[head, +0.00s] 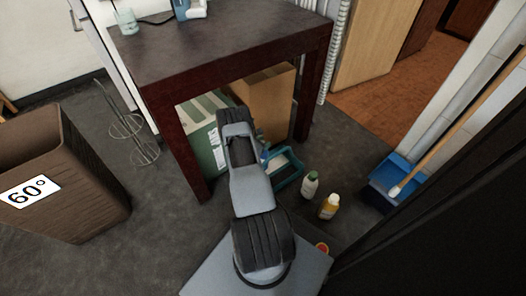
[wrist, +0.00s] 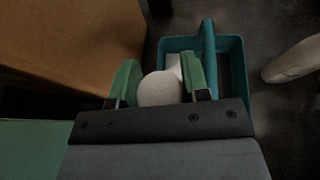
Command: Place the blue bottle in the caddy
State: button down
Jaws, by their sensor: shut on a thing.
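My gripper (wrist: 160,80) has two green-tipped fingers shut on a pale, rounded part of a bottle in the wrist view. In the head view a small patch of blue, which I take for the blue bottle (head: 265,154), shows beside my arm's far end; the rest is hidden. The teal caddy (head: 292,181) stands on the floor right of it, partly hidden by my arm. In the wrist view the caddy (wrist: 236,42), with its raised handle, lies just beyond and right of the fingers. The held part overlaps its near left side in the picture; height above it is unclear.
A white bottle with a green cap (head: 310,186) and a yellow bottle (head: 329,207) stand right of the caddy. A cardboard box (head: 268,95) and a green-white box (head: 203,127) are under the dark table (head: 220,45). A blue dustpan (head: 400,172) is further right.

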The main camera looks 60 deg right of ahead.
jog(key=shift+f+b, duration=1)
jog(key=shift+f, duration=1.2)
jog(key=c, duration=0.6)
grip_release()
jog(key=shift+f, duration=0.1)
jog(key=p+v, duration=0.4)
jog(key=v, duration=0.8)
jog(key=shift+p, duration=0.35)
jog(key=shift+s, duration=0.1)
